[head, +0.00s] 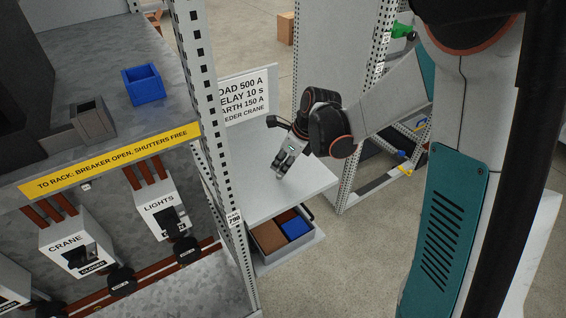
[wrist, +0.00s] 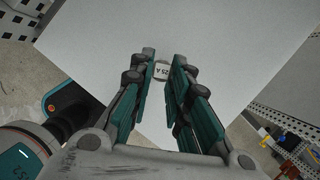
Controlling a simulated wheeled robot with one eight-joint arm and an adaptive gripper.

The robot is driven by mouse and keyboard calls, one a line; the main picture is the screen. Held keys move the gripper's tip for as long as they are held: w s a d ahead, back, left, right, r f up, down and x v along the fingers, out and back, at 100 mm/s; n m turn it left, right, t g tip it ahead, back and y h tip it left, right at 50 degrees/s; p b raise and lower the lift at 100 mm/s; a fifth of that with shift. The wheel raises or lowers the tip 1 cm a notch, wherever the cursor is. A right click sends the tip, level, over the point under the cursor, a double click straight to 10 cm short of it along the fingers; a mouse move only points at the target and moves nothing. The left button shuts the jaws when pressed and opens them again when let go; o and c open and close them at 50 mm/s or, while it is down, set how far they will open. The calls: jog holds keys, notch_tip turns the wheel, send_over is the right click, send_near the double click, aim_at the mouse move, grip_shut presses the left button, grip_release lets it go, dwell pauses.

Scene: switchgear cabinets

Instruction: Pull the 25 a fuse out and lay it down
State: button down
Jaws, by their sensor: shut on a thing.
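My gripper (wrist: 163,75) is shut on the 25 A fuse (wrist: 162,72), a small pale piece marked "25 A" between the fingertips in the wrist view. In the head view my gripper (head: 281,174) points down over the light grey shelf (head: 312,182) between the cabinet frames. The fuse is too small to make out clearly there. The shelf also fills the upper middle of the wrist view (wrist: 225,45). I cannot tell whether the fuse touches the shelf.
A sign panel (head: 245,97) stands at the shelf's back left. Below is a grey bin (head: 268,247) with brown and blue contents. A perforated post (head: 222,170) is to the left. The shelf around my gripper looks clear. A blue open box (head: 144,85) sits on the left cabinet.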

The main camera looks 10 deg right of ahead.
jog(key=shift+f+b, duration=0.55)
jog(key=shift+f, duration=0.05)
jog(key=c, duration=1.4)
grip_release()
jog(key=shift+c, duration=0.2)
jog(key=shift+r, duration=0.1)
jog(key=v, duration=1.2)
jog(key=s+d+n+t+h+b, duration=0.1)
jog(key=s+n+t+h+b, duration=0.2)
jog(key=s+n, duration=1.6)
jog(key=n+t, duration=0.1)
jog(key=n, duration=0.6)
jog(key=shift+s+r+b, duration=0.35)
jog(key=shift+b, duration=0.05)
